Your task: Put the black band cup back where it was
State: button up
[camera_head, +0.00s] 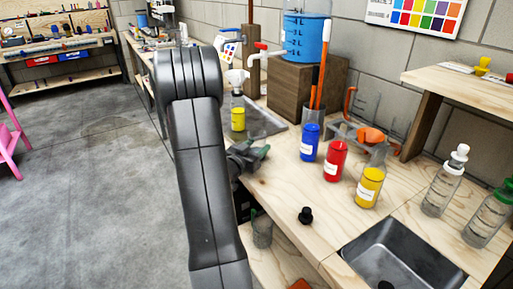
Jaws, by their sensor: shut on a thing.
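My grey arm (203,180) rises through the middle of the view and bends at the top. No other cup with a clear black band stands out.
A metal sink (405,262) lies at front right. Two clear bottles stand beyond it.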

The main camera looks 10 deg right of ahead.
jog(key=o, duration=1.1)
jog(key=shift+r+p, duration=0.2)
jog(key=shift+p, duration=0.1)
jog(key=v, duration=1.2)
jog(key=shift+f, duration=0.1)
